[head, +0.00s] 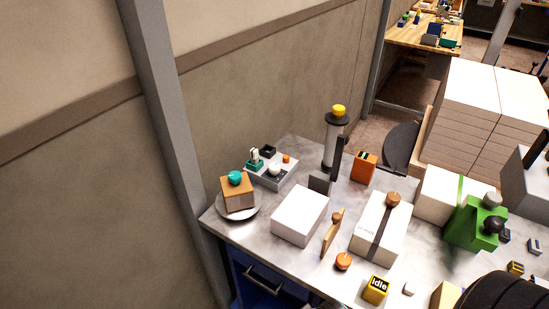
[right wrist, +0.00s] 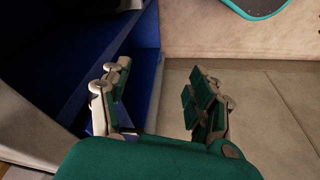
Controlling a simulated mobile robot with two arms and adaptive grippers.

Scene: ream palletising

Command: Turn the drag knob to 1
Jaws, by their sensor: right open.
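Several knobs show on the grey worktop (head: 225,228) in the head view, and I cannot tell which is the drag knob; no scale mark or number is readable on any. A teal knob (head: 235,178) tops a wooden block (head: 237,194) on a round white plate. A brown knob (head: 394,199) sits on a white box with a dark strap (head: 371,237). An orange knob (head: 343,262) stands near the front edge. My right gripper (right wrist: 156,103) is open and empty in the right wrist view, beside a blue surface and above the floor. My left gripper is not in view.
A plain white box (head: 300,216) stands mid-table. A lamp-like column with a yellow cap (head: 338,110) stands at the back. A green block (head: 474,222) and a yellow "Idle" block (head: 376,289) are to the right. Stacked reams (head: 478,112) rise beyond the table.

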